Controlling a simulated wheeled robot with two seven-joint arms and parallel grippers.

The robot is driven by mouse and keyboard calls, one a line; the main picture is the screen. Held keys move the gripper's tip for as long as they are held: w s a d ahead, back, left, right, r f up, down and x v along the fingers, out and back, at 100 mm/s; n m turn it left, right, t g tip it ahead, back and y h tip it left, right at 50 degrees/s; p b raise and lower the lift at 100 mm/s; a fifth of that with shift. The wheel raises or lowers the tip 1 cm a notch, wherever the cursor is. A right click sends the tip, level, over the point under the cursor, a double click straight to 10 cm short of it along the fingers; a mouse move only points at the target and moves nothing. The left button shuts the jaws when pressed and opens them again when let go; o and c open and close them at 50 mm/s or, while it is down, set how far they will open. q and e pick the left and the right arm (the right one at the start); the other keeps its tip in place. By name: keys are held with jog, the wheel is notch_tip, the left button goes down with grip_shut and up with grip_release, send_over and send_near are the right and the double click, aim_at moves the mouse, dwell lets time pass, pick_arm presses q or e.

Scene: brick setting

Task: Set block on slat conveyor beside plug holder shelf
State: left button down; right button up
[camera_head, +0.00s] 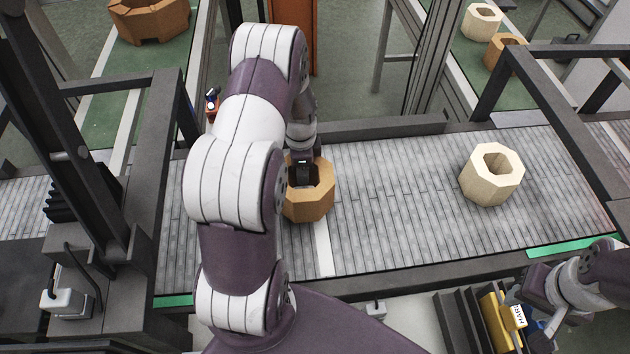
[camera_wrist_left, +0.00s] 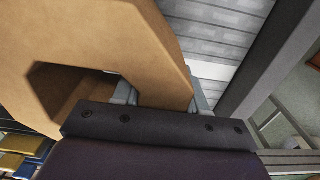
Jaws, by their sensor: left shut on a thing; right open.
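My left gripper (camera_head: 304,168) is shut on the wall of an orange-brown hollow octagonal block (camera_head: 309,203). The block is over the grey slat conveyor (camera_head: 390,215), near a white strip across it; I cannot tell if it touches the slats. In the left wrist view the block (camera_wrist_left: 85,40) fills the upper left, its wall between the fingers (camera_wrist_left: 160,95). A dark slotted rack, apparently the plug holder shelf (camera_head: 462,322), stands at the conveyor's near side, lower right, with a yellow plug (camera_head: 496,322). My right gripper (camera_head: 528,305) is open beside it, partly hidden.
A cream hollow block (camera_head: 490,176) stands on the conveyor to the right. Dark frames (camera_head: 560,110) rise at both sides of the belt. More blocks (camera_head: 148,20) lie on green belts behind. Slats between the held block and the cream block are clear.

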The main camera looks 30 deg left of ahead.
pick_arm(q)
jog(key=shift+w+a+f, duration=0.1)
jog(key=shift+a+f, duration=0.05)
jog(key=shift+a, duration=0.1)
notch_tip(320, 180, down, 4)
jog(key=b, duration=0.3)
jog(key=shift+b, duration=0.35)
jog(key=c, duration=0.6)
grip_release()
jog(key=shift+d, duration=0.1)
